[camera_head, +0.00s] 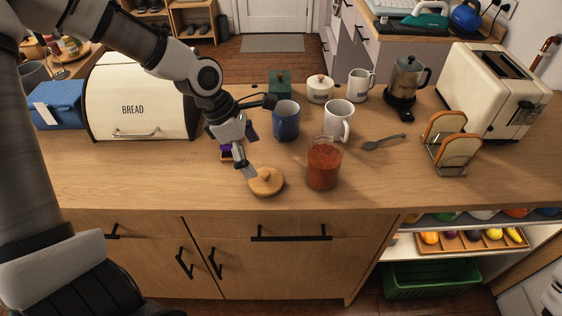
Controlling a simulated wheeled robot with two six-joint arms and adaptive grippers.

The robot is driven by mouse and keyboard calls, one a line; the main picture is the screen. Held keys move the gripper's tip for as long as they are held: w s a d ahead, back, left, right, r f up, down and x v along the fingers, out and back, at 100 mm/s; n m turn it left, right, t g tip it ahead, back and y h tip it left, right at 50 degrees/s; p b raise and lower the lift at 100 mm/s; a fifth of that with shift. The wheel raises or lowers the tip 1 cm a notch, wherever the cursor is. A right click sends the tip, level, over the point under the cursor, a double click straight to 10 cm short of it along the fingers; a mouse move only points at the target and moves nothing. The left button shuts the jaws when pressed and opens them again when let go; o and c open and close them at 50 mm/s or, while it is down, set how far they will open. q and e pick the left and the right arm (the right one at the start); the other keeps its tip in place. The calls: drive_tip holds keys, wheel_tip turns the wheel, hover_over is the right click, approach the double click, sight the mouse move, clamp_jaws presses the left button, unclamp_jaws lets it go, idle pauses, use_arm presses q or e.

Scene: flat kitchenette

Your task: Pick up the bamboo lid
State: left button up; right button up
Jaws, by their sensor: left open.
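The bamboo lid (267,182) is a round, light wooden disc with a small knob on top. It lies flat on the wooden counter (400,180) near the front edge, left of a jar of red contents (323,168). My left gripper (246,155) comes down from the upper left. It is open and empty, with a fingertip just above and behind the lid's left side. I cannot tell whether that fingertip touches the lid. My right gripper is not in view.
A blue mug (286,122) and a white mug (339,121) stand behind the jar. A dark spoon (384,142) and toast rack (452,148) are to the right. A bread bin (138,103) stands at left. The counter front left of the lid is clear.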

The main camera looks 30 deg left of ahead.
sight(263, 177)
use_arm(q)
drive_tip(key=shift+w+d+f, duration=0.1)
drive_tip(key=shift+d+f, duration=0.25)
drive_tip(key=shift+f, duration=0.1)
drive_tip(key=shift+s+d+f, duration=0.6)
drive_tip(key=shift+s, duration=0.1)
drive_tip(key=f, duration=0.1)
drive_tip(key=w+f, duration=0.1)
drive_tip(key=f, duration=0.1)
drive_tip(key=f+b, duration=0.1)
drive_tip(key=shift+w+d+f, duration=0.2)
drive_tip(key=shift+d, duration=0.05)
drive_tip(key=shift+w+d, duration=0.1)
drive_tip(key=shift+w, duration=0.15)
drive_tip(key=shift+s+r, duration=0.1)
drive_tip(key=shift+s+d+r, duration=0.1)
drive_tip(key=shift+s+r, duration=0.05)
drive_tip(key=shift+s, duration=0.05)
drive_tip(key=shift+c, duration=1.3)
drive_tip(key=shift+s, duration=0.15)
drive_tip(key=c, duration=0.6)
drive_tip(key=shift+c, duration=0.9)
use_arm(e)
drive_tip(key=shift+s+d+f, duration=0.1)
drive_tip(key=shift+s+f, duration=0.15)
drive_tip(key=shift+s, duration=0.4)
